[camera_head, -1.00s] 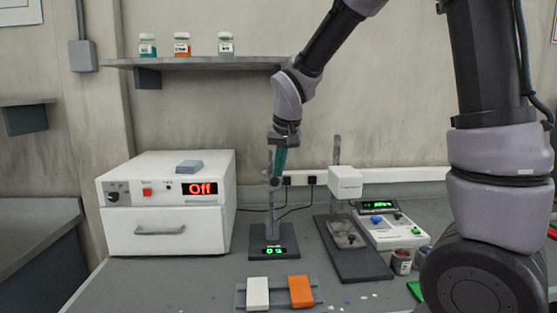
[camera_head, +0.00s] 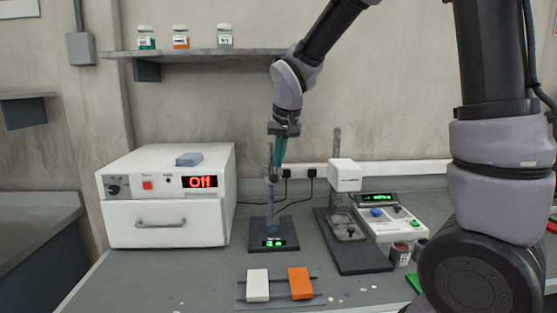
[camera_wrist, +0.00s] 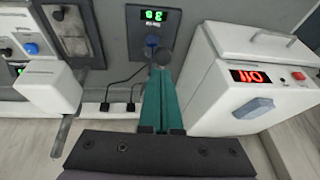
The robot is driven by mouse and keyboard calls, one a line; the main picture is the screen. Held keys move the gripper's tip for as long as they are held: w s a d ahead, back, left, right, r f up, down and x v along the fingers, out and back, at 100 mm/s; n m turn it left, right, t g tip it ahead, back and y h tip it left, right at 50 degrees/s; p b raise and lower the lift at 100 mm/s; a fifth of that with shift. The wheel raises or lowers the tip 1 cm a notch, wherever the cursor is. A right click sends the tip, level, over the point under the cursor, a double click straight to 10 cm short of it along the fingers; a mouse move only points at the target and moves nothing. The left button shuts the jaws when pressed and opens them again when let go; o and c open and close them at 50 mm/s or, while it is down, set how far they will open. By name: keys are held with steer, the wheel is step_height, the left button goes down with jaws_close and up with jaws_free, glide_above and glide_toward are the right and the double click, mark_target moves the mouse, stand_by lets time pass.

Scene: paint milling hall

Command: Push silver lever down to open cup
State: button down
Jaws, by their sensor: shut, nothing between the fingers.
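A slim grey stand with a dark base (camera_head: 284,235) and a lit green display (camera_head: 273,243) stands on the bench at the centre. My gripper (camera_head: 277,162) points down, with its teal fingers shut and empty, at the top of the stand. In the wrist view, the shut fingers (camera_wrist: 161,72) end right at a round grey part (camera_wrist: 164,57) of the stand. I cannot tell whether they touch it. The silver lever and the cup cannot be told apart clearly; the fingers partly cover that area.
A white oven (camera_head: 170,205) reading "Off" stands left of the stand. A white-headed device (camera_head: 344,175) and a scale (camera_head: 395,222) stand to the right. White (camera_head: 257,285) and orange (camera_head: 300,283) blocks lie on a tray in front. A wall shelf (camera_head: 195,53) holds jars.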

steer(key=d+v, duration=0.1)
steer(key=v, duration=1.2)
steer(key=shift+s, duration=0.3)
steer(key=shift+d+r, duration=0.1)
steer(key=shift+r, duration=0.05)
steer(key=s+d+m+t, duration=0.3)
steer(key=s+d+m, duration=0.1)
steer(key=s+d, duration=1)
steer(key=d, duration=0.2)
steer(key=shift+d+f+y, duration=0.4)
